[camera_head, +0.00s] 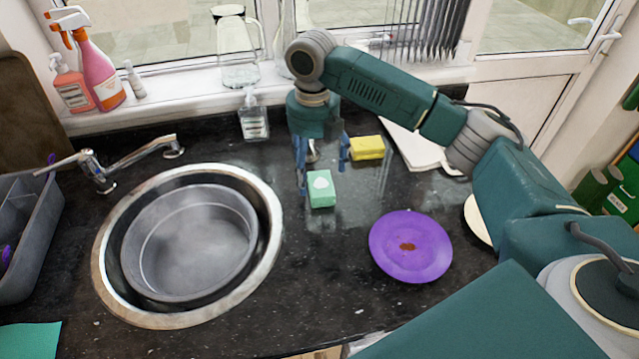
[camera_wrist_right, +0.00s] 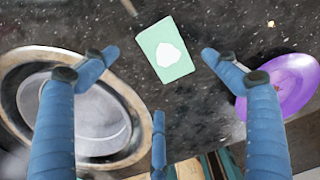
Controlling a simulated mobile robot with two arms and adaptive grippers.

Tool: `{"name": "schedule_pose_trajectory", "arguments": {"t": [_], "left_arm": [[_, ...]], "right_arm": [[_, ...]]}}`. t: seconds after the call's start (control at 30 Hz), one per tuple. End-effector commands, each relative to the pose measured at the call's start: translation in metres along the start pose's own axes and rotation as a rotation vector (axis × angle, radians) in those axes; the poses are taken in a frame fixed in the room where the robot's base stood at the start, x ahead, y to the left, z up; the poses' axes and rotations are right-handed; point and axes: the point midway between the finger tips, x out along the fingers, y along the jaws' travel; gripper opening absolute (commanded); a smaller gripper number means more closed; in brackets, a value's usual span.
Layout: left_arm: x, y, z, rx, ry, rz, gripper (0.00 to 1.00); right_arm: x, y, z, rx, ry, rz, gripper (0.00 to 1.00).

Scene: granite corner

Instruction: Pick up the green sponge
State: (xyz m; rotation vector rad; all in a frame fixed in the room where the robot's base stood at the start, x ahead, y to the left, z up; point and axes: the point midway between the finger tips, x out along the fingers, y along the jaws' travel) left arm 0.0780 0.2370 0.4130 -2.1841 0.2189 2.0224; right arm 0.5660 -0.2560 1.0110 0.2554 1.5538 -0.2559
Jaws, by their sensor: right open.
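The green sponge (camera_head: 321,189) lies on the dark granite worktop, between the round sink and the purple plate, with a white patch on its top. It also shows in the right wrist view (camera_wrist_right: 165,50), ahead of the fingertips and roughly centred between them. My right gripper (camera_head: 322,165) is open and empty, pointing down above and just behind the sponge in the head view. Its blue fingers (camera_wrist_right: 158,57) are spread apart in the wrist view, and I see no contact with the sponge. My left gripper is not in view.
A purple plate (camera_head: 410,246) with a reddish stain is at right. The sink (camera_head: 112,298) holds a grey round pan (camera_head: 189,243). A soap bottle (camera_head: 253,118) and tap (camera_head: 130,160) stand at the back. A grey caddy (camera_head: 28,225) is at far left.

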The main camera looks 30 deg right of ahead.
Motion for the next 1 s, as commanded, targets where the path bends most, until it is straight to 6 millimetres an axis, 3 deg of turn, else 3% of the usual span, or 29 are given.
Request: {"name": "schedule_pose_trajectory", "arguments": {"t": [0.27,0.5,0.8,0.87,1.0], "left_arm": [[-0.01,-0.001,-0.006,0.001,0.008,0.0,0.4],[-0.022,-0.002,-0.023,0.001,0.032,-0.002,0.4],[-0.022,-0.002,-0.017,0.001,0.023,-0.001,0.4],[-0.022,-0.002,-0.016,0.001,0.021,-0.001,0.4],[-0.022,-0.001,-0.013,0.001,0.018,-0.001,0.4]], "right_arm": [[0.023,-0.003,0.001,0.001,0.003,-0.002,0.86],[0.058,-0.006,0.004,0.0,0.001,0.0,0.86],[0.066,-0.005,0.004,-0.001,-0.002,0.001,0.86],[0.066,-0.005,0.004,0.0,-0.001,0.001,0.79],[0.065,-0.005,0.004,0.0,-0.001,0.001,0.51]]}}
